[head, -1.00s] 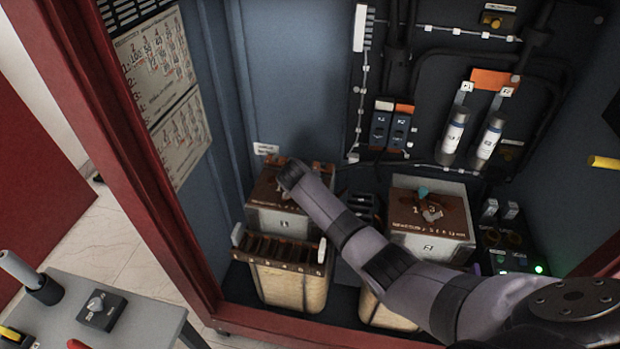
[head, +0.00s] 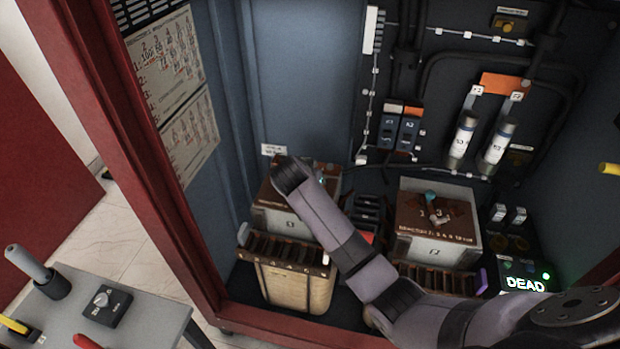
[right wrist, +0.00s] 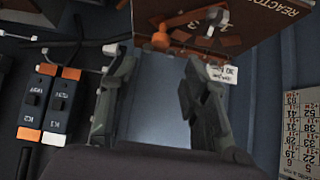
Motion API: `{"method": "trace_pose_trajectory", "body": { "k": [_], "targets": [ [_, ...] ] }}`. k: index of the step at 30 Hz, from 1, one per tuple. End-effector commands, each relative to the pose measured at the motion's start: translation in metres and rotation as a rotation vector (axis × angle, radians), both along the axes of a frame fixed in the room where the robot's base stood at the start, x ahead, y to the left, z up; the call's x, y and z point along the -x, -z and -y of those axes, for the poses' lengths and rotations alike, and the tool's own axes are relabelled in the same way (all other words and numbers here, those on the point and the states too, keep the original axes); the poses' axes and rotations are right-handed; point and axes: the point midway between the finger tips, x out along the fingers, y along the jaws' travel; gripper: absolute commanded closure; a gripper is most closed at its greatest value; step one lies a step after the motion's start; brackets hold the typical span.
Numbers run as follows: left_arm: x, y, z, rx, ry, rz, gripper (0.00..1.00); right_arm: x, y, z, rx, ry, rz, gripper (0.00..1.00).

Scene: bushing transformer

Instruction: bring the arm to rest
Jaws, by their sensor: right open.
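My right arm (head: 345,240) reaches from the lower right into the cabinet. Its far end lies over the left reactor box (head: 285,222) and covers part of its brown top. In the right wrist view, my right gripper (right wrist: 160,62) has its two fingers spread, with nothing between them. The brown reactor top (right wrist: 215,22) shows beyond the fingertips; whether they touch it I cannot tell. The fingers are hidden behind the arm in the head view. My left gripper is not in view.
A second reactor box (head: 436,252) stands to the right. A small unit beside it shows a lit "DEAD" display (head: 525,284) and a green light. Two fuses (head: 480,142) and two switches (head: 398,132) are on the back panel. A grey table (head: 150,325) with tools stands outside the red frame (head: 165,215).

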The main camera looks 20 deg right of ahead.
Motion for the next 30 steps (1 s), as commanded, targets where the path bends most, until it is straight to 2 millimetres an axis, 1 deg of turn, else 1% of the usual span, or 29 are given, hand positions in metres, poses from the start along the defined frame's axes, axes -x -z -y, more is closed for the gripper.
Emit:
{"method": "trace_pose_trajectory", "body": {
  "k": [3,7,20,23,26,29,30],
  "targets": [
    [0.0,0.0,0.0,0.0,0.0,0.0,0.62,0.007,-0.008,-0.006,-0.002,-0.001,-0.001,0.58],
    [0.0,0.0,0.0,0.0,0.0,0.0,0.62,0.01,-0.012,-0.008,-0.002,-0.001,-0.001,0.58],
    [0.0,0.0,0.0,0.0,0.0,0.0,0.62,0.01,-0.012,-0.008,-0.001,0.0,-0.002,0.58],
    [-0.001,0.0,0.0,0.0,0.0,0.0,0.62,0.016,-0.006,-0.009,-0.003,-0.011,-0.014,0.58],
    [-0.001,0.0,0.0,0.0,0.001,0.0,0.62,0.041,0.013,-0.014,-0.012,-0.058,-0.062,0.58],
    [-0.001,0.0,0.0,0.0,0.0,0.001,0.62,0.087,0.042,-0.022,-0.027,-0.151,-0.146,0.58],
    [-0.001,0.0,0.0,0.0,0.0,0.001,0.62,0.11,0.053,-0.026,-0.036,-0.199,-0.182,0.58]
  ]
}}
